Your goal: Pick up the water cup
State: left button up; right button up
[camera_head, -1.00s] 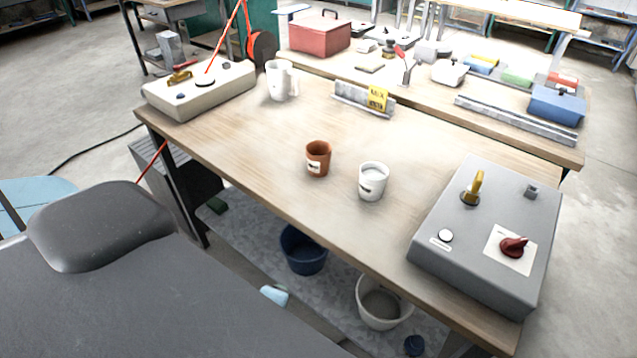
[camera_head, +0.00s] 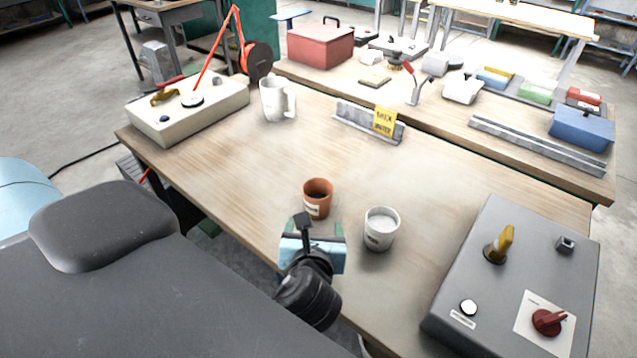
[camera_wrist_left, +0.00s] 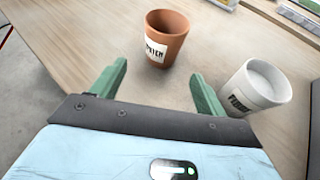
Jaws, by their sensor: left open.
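A brown cup (camera_head: 317,199) with a pale label stands upright on the table; it also shows in the left wrist view (camera_wrist_left: 167,40), where its label is only partly readable. A white cup (camera_head: 381,230) holding something white stands to its right; in the left wrist view the white cup (camera_wrist_left: 258,88) has a label that seems to read "FIBER". I cannot tell whether either cup is the water cup. My left gripper (camera_head: 314,228) is open and empty just in front of the brown cup, its green fingers (camera_wrist_left: 160,76) spread toward it. My right gripper is not in view.
A white jug (camera_head: 277,100) stands at the back left beside a cream control box (camera_head: 190,108). A grey control box (camera_head: 510,280) takes up the table's right end. A metal rail with a yellow sign (camera_head: 385,122) lies at the back. The table's middle is clear.

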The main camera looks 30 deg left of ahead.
aim_at(317, 211)
pick_arm(q)
jog(key=shift+w+a, duration=0.15)
jog(key=shift+w, duration=0.15)
jog(key=shift+w+a, duration=0.15)
jog(key=shift+w, duration=0.05)
jog(key=shift+w+a+f, duration=0.2)
jog(key=shift+w, duration=0.1)
jog(key=shift+x, duration=0.85)
jog(key=shift+b+x, duration=0.35)
jog(key=shift+x, duration=2.2)
jog(key=shift+d+f, duration=0.1)
jog(key=shift+d, duration=0.05)
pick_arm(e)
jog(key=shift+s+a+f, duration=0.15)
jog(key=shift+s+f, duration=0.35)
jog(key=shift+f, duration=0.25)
pick_arm(q)
jog(key=shift+c, duration=0.2)
jog(key=c, duration=1.1)
